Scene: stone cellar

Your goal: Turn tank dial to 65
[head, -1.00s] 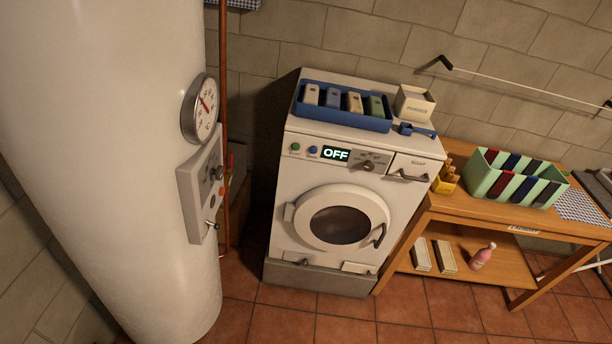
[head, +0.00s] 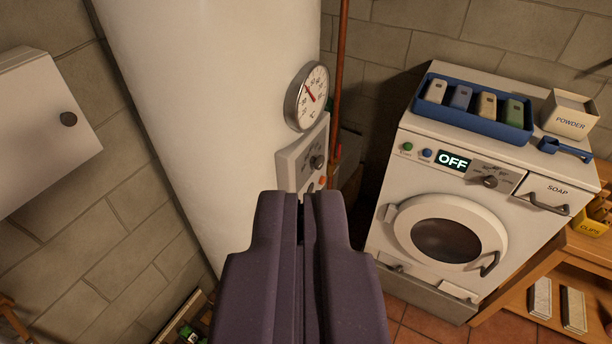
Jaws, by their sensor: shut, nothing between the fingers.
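The tank (head: 225,100) is a tall white cylinder left of centre. A round thermometer gauge (head: 307,97) with a red needle is on its right side. Below it is a pale control panel (head: 293,165) with a dark dial (head: 317,162) and a small orange-red light (head: 322,181). The dial's setting is too small to read. My gripper (head: 302,197) is dark purple, shut and empty, in the lower middle. In the picture its tips lie just below the dial and hide the panel's lower part; I see no contact with the dial.
A white washing machine (head: 388,236) showing OFF stands to the right, with a blue tray (head: 467,123), a powder box (head: 570,115) and a blue scoop (head: 563,150) on top. A copper pipe (head: 340,70) runs behind the tank. A white wall cabinet (head: 40,130) is at left.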

